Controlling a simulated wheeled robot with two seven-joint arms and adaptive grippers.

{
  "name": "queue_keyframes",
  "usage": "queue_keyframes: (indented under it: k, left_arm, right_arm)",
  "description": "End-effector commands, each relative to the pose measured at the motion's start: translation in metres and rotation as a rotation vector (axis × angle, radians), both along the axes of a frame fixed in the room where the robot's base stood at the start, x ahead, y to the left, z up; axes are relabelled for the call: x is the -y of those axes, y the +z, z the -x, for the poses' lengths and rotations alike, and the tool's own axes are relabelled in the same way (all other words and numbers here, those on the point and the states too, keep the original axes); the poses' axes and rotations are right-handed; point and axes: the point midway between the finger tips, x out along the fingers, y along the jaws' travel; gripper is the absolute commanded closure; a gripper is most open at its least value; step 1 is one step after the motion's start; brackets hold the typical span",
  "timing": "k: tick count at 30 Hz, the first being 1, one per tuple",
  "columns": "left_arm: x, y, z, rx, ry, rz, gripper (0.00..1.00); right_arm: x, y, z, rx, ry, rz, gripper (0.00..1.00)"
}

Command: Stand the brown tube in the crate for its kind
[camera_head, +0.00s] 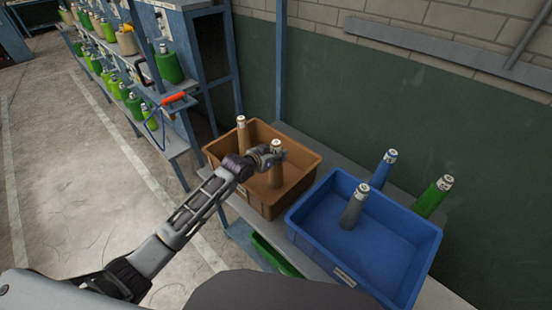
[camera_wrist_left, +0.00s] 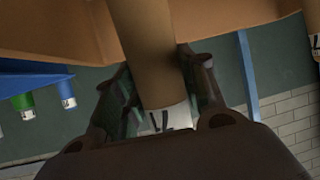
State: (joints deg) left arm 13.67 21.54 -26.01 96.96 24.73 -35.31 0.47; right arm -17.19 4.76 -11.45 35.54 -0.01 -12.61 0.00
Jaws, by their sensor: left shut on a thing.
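The brown tube (camera_head: 276,172) is upright inside the brown crate (camera_head: 300,185), with its pale capped end up. My left gripper (camera_head: 268,157) is shut on it just below the cap. In the left wrist view, the tube (camera_wrist_left: 150,55) runs between the two fingers towards the crate (camera_wrist_left: 235,30). I cannot tell whether its lower end touches the crate floor. A second brown tube (camera_head: 242,137) stands in the same crate, near its far left corner. My right gripper is not in view.
A blue crate (camera_head: 330,262) beside it holds a grey tube (camera_head: 353,208). A blue tube (camera_head: 382,173) and a green tube (camera_head: 432,199) show at its back edge. A green crate (camera_head: 272,254) sits below. A rack with green bottles (camera_head: 168,66) stands at the left.

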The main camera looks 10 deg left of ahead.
Motion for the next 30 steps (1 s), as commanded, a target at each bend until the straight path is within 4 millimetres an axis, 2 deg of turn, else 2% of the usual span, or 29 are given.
queue_keyframes:
  k: [7,21,22,27,30]
  left_arm:
    - [0.000,-0.023,0.000,0.000,0.000,0.000,0.81]
    - [0.000,-0.027,0.000,0.001,0.000,0.000,0.81]
    - [0.000,-0.027,0.000,0.001,0.000,0.000,0.56]
    - [0.000,-0.027,0.000,0.001,0.000,0.000,0.37]
    - [0.000,-0.027,0.000,0.000,0.000,0.000,0.37]
  right_arm:
    - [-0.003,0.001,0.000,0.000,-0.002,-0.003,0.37]
    - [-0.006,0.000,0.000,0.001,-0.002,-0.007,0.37]
    - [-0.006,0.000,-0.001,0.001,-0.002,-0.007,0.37]
    - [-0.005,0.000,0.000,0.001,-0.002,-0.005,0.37]
    - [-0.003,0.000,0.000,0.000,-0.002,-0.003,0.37]
